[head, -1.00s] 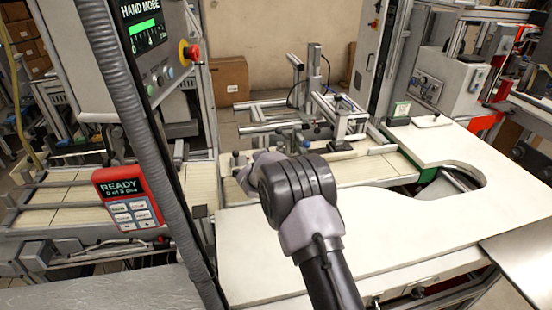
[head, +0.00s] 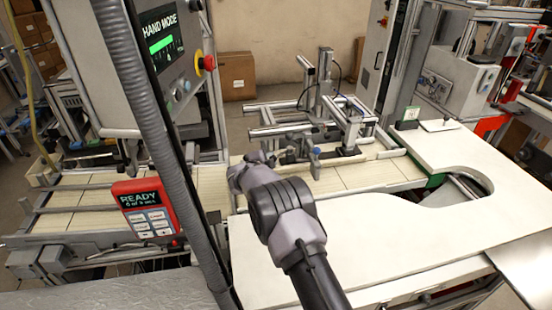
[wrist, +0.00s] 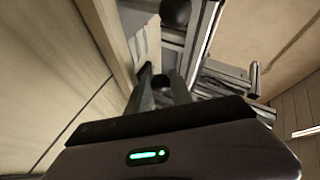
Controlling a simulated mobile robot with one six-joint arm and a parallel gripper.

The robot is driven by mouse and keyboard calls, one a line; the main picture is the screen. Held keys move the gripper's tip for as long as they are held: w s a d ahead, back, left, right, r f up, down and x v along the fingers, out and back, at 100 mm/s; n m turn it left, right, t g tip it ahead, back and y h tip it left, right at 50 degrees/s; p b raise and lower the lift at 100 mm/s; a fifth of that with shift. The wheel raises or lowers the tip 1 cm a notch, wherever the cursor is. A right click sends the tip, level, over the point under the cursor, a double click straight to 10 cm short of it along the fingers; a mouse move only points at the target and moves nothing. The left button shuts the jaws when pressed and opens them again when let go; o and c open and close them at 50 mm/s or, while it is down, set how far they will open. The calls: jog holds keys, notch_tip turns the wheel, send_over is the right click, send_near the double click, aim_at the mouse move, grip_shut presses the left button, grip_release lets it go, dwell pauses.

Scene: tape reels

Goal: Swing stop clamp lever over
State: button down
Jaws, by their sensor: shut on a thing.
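In the wrist view my gripper (wrist: 162,88) has its two dark fingers closed on a small dark rounded part, which I take to be the knob of the stop clamp lever (wrist: 160,82). The fingers hide most of it, and the lever's angle cannot be told. A pale plate lies just beyond the fingertips, beside a metal rail. In the head view my gripper's fingers are hidden behind my wrist, over the near edge of the pale slatted conveyor (head: 345,177).
A metal frame with clamps and knobs (head: 315,155) stands on the conveyor right of my wrist. A black ball (wrist: 175,12) is close ahead of the fingers. A red READY pendant (head: 147,208) and hanging control box (head: 165,50) are left.

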jog(key=shift+w+a+r, duration=0.2)
jog(key=shift+w+r, duration=0.15)
jog(key=shift+r, duration=0.35)
jog(key=c, duration=1.2)
grip_release()
jog(key=shift+w+f, duration=0.1)
jog(key=shift+c, duration=0.2)
jog(key=shift+o, duration=0.5)
jog(key=shift+w+f, duration=0.1)
jog(key=shift+f, duration=0.15)
jog(key=shift+f, duration=0.1)
jog(key=shift+s+d, duration=0.1)
jog(key=shift+s, duration=0.1)
